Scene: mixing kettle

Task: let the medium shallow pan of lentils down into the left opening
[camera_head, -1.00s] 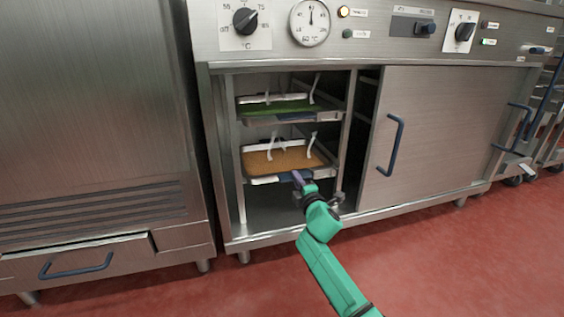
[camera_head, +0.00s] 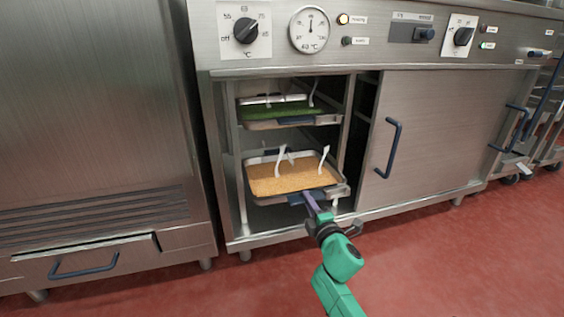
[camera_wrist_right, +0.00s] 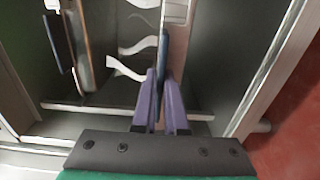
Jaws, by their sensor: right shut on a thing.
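The shallow pan (camera_head: 268,201) holds orange-brown lentils (camera_head: 290,179) and has white curved straps standing up from it. It is in the lower part of the left cabinet opening (camera_head: 240,110), its front edge out near the cabinet front. My right gripper (camera_head: 312,200) is shut on the blue handle at the pan's front. In the right wrist view, the purple fingers (camera_wrist_right: 162,92) close on the blue handle (camera_wrist_right: 163,52). Whether the pan rests on its rails is unclear. My left gripper is out of view.
A second pan (camera_head: 262,124) with green contents sits above, inside the same opening. A closed sliding door (camera_head: 440,130) with a blue handle covers the right side. A steel unit (camera_head: 90,120) stands close at left. Red floor (camera_head: 440,270) in front is clear.

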